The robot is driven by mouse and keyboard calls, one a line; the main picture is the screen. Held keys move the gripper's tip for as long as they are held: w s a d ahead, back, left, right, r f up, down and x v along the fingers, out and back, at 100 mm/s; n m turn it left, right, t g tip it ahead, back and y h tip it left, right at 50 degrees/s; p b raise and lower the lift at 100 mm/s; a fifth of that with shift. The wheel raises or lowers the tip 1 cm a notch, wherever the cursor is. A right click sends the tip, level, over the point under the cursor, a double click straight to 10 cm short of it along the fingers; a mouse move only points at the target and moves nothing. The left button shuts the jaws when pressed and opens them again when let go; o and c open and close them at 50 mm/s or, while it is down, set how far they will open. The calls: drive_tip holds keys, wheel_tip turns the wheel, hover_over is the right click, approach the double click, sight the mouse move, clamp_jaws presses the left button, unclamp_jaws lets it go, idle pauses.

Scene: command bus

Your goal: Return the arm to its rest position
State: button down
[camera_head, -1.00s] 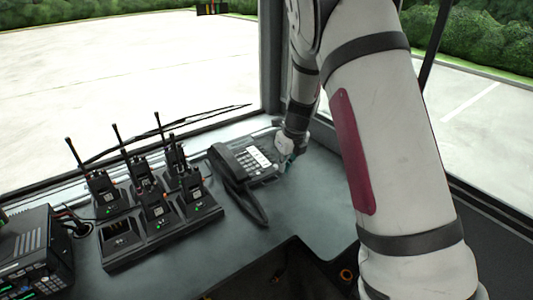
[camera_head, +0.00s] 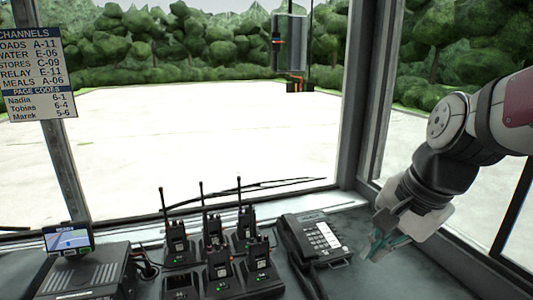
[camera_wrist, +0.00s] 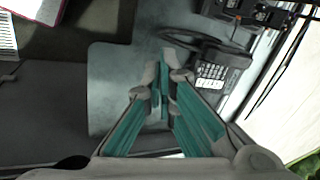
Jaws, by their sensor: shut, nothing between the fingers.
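My gripper (camera_head: 372,247) is at the right in the head view, at the end of my white and dark arm, with teal finger pads. It is beside and above the right side of the black desk phone (camera_head: 318,238). In the wrist view my gripper (camera_wrist: 163,75) has its fingertips together over the bare grey desk, with nothing between them. The phone (camera_wrist: 215,68) lies at the upper right there, apart from the fingers, with its coiled handset cord beside it.
A charging rack (camera_head: 222,288) of several radios stands left of the phone. A radio unit (camera_head: 90,285) with a small screen (camera_head: 68,240) is farther left. The window frame post (camera_head: 372,110) rises behind the arm. A channel sign (camera_head: 38,75) hangs at upper left.

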drive_tip(key=s+r+n+h, duration=0.1)
drive_tip(key=s+n, duration=1)
drive_tip(key=s, duration=0.3)
drive_tip(key=shift+d+n+t+h, duration=0.3)
drive_tip(key=shift+d+t+h, duration=0.05)
drive_tip(key=shift+t+h, duration=0.05)
drive_tip(key=shift+s+r, duration=0.1)
